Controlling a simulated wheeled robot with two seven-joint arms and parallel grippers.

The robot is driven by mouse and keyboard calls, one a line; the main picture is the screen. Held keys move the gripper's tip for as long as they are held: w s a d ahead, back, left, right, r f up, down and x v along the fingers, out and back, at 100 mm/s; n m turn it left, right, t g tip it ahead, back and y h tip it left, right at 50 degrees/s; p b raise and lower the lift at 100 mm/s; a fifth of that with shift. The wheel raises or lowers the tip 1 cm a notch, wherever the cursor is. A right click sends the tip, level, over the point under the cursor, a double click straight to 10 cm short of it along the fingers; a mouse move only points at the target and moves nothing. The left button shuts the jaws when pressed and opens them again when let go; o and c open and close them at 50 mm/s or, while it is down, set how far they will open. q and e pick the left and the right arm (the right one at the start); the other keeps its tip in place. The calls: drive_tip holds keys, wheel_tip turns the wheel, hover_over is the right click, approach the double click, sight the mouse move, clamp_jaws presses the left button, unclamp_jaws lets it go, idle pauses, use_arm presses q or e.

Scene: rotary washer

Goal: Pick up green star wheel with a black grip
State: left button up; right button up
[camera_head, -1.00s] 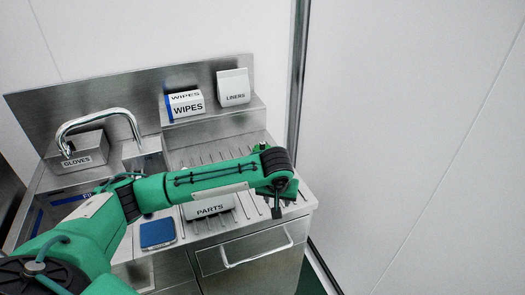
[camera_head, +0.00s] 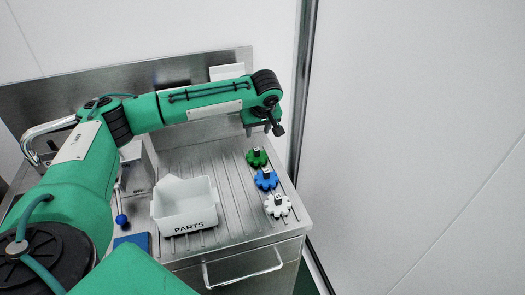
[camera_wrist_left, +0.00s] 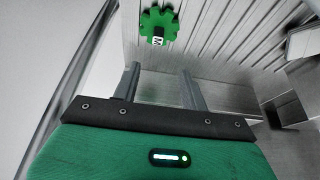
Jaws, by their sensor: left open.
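The green star wheel (camera_head: 257,158) with a black grip stands on the ribbed steel drainboard, at the back of a row of wheels. It also shows in the left wrist view (camera_wrist_left: 158,24), beyond my fingertips, with a small white label on its black grip. My left gripper (camera_head: 258,129) is just behind and above the green wheel in the head view, partly hidden by its own wrist. In the left wrist view its two fingers (camera_wrist_left: 157,78) are apart with nothing between them. The wheel is not between them. My right gripper is not in view.
A blue star wheel (camera_head: 266,180) and a white one (camera_head: 277,206) stand in front of the green wheel. A white PARTS bin (camera_head: 186,206) sits to their left. A wall and metal post (camera_head: 304,90) rise close on the right. My left arm hides much of the back ledge.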

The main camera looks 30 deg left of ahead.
use_arm(q)
hover_over(256, 149)
drive_tip(key=s+d, duration=0.1)
drive_tip(key=s, duration=0.1)
wheel_tip(256, 149, down, 4)
drive_tip(key=f, duration=0.1)
drive_tip(key=shift+w+a+f+p, duration=0.1)
drive_tip(key=shift+w+f+p, duration=0.3)
drive_tip(key=shift+f, duration=0.3)
drive_tip(key=shift+w+f+p, duration=0.25)
drive_tip(key=shift+f+p, duration=0.2)
drive_tip(key=shift+f, duration=0.4)
drive_tip(key=x, duration=0.3)
drive_tip(key=shift+w+f+p, duration=0.15)
drive_tip(key=shift+f+p, duration=0.05)
drive_tip(key=shift+p, duration=0.15)
drive_tip(key=shift+f, duration=0.2)
drive_tip(key=c, duration=0.9)
clamp_jaws()
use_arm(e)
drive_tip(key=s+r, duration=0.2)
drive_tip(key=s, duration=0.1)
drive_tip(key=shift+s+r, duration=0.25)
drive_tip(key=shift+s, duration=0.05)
use_arm(q)
drive_tip(key=shift+r, duration=0.1)
